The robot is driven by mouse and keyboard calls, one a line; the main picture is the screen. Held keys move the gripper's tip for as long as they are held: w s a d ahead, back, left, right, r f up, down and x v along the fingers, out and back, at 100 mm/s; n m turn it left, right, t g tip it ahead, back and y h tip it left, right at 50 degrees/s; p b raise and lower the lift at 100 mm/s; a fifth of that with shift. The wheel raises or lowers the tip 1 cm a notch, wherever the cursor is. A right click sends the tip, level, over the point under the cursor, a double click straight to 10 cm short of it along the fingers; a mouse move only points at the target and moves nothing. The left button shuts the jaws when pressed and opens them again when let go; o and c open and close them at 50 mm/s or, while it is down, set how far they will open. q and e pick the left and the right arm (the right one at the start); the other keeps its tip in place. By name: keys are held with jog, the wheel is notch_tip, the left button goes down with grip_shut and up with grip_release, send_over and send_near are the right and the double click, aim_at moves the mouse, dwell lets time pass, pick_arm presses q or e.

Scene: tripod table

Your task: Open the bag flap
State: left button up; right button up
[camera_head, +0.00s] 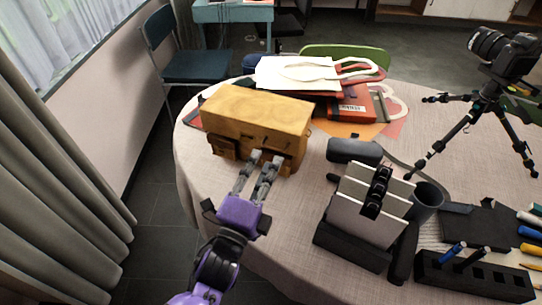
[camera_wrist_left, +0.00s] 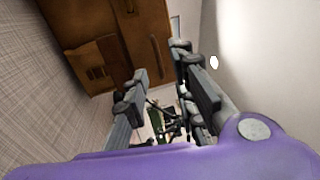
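A tan-brown bag (camera_head: 258,115) stands upright on the round table (camera_head: 300,205), toward its left side. Its flap (camera_head: 262,103) lies over the top and the upper front. My left gripper (camera_head: 267,158) reaches up from below, its fingertips at the bag's lower front. In the left wrist view the bag (camera_wrist_left: 95,35) fills the upper left, and the two fingers (camera_wrist_left: 155,85) stand apart with a gap between them. I see nothing between the fingers; whether a fingertip touches the bag I cannot tell. My right gripper is not in view.
Right of the bag stand a dark holder with pale panels (camera_head: 370,205), a dark cup (camera_head: 425,200) and a pen block (camera_head: 475,275). A camera on a tripod (camera_head: 470,115) stands far right.

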pick_arm(q)
jog(key=x, duration=0.3)
jog(key=shift+w+d, duration=0.15)
jog(key=shift+w, duration=0.15)
grip_shut()
